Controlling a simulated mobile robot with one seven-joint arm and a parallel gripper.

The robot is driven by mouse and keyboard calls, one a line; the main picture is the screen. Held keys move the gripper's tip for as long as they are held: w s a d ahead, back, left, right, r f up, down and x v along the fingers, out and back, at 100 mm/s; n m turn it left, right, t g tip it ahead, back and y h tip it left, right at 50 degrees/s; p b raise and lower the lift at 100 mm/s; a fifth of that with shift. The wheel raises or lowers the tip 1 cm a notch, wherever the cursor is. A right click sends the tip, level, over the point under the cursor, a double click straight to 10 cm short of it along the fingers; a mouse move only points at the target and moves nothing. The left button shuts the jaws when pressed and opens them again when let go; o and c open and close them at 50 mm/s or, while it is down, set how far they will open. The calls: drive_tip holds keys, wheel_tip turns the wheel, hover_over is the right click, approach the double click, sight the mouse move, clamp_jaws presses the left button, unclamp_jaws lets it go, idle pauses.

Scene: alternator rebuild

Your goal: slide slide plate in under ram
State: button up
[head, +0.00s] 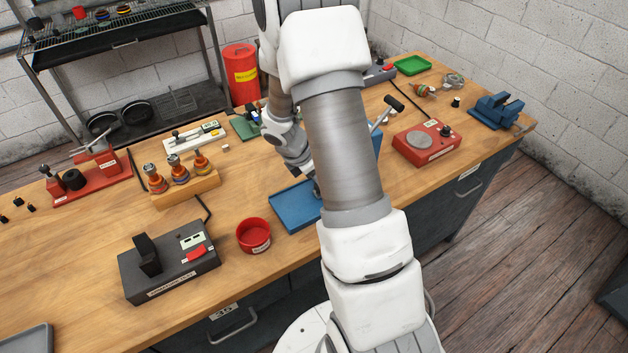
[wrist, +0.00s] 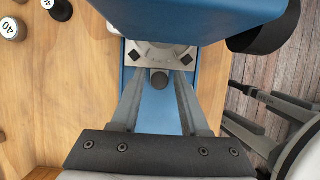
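The slide plate (wrist: 143,54) is a grey metal plate with dark square marks, lying on the blue press base (wrist: 160,112) in the wrist view. A dark round knob (wrist: 159,80) is at its near edge. The blue upper body of the press (wrist: 190,15) overhangs the plate's far part and hides it; the ram itself is not seen. My gripper (wrist: 159,76) is open, its two fingers on either side of the knob with small gaps visible. In the head view my arm hides the gripper and most of the press; a blue part (head: 378,140) and black-ended lever (head: 394,103) show.
A red box with a round grey pad (head: 426,143) stands right of the press. A wooden block with several parts (head: 185,188) is at left.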

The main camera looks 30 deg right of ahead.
drive_tip(key=shift+o, duration=0.6)
drive_tip(key=shift+a, duration=0.15)
drive_tip(key=p+v, duration=0.1)
drive_tip(key=v, duration=1.6)
drive_tip(key=shift+r, duration=0.2)
drive_tip(key=s+a+r+m+t+y, duration=0.2)
drive_tip(key=s+a+r+m, duration=0.2)
drive_tip(key=s+r+m, duration=0.3)
drive_tip(key=s+a+r+m+t+y, duration=0.2)
drive_tip(key=s+a+r+m, duration=0.3)
drive_tip(key=s+m, duration=0.6)
wheel_tip(320, 180, up, 2)
drive_tip(key=shift+s+r+m+t+y, duration=0.1)
drive_tip(key=shift+s+m+t+y, duration=0.2)
drive_tip(key=shift+t, duration=0.4)
